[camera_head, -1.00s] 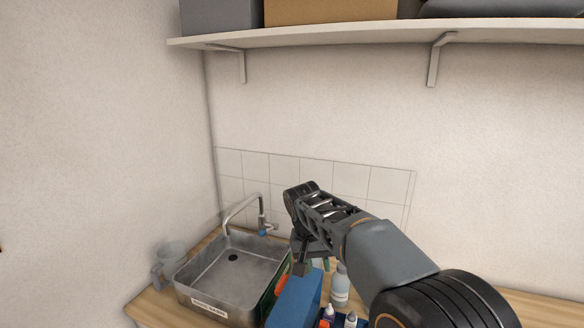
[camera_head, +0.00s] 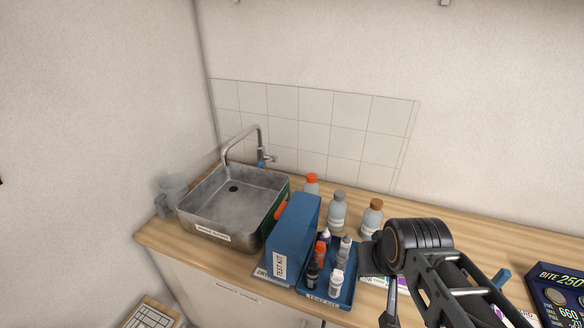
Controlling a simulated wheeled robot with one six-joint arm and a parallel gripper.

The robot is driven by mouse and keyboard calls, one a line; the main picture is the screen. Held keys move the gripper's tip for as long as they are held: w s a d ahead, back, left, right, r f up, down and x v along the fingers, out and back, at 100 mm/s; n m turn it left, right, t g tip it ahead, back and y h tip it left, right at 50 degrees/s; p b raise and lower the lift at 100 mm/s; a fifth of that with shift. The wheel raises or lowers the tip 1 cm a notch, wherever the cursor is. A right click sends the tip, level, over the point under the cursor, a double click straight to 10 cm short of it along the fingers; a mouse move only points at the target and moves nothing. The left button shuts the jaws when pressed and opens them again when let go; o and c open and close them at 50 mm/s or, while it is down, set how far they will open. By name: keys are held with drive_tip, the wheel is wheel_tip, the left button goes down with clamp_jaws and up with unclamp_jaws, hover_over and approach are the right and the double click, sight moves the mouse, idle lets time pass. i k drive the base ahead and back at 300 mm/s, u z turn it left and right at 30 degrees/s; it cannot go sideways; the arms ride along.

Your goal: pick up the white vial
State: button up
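A blue tray (camera_head: 345,301) on the wooden counter holds several small bottles. A small white bottle with a white cap, which looks like the white vial (camera_head: 336,284), stands upright near the tray's front. Dark, red-capped and grey-capped bottles stand close behind and left of it. My arm comes in from the lower right. A narrow dark and silver part, apparently my gripper (camera_head: 389,308), hangs right of the tray, apart from the vial. Its fingers are not clearly seen, so I cannot tell its opening.
A blue test kit box (camera_head: 293,238) stands directly left of the tray. Larger bottles (camera_head: 337,211) stand behind it. A metal sink (camera_head: 233,203) is at left, and a dark blue box (camera_head: 558,292) at far right. Bare counter (camera_head: 470,244) shows behind my arm.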

sight(334, 290)
drive_tip(key=z, duration=0.1)
drive_tip(key=k, duration=0.5)
drive_tip(key=u, duration=2)
drive_tip(key=i, duration=1.45)
drive_tip(key=z, duration=3.4)
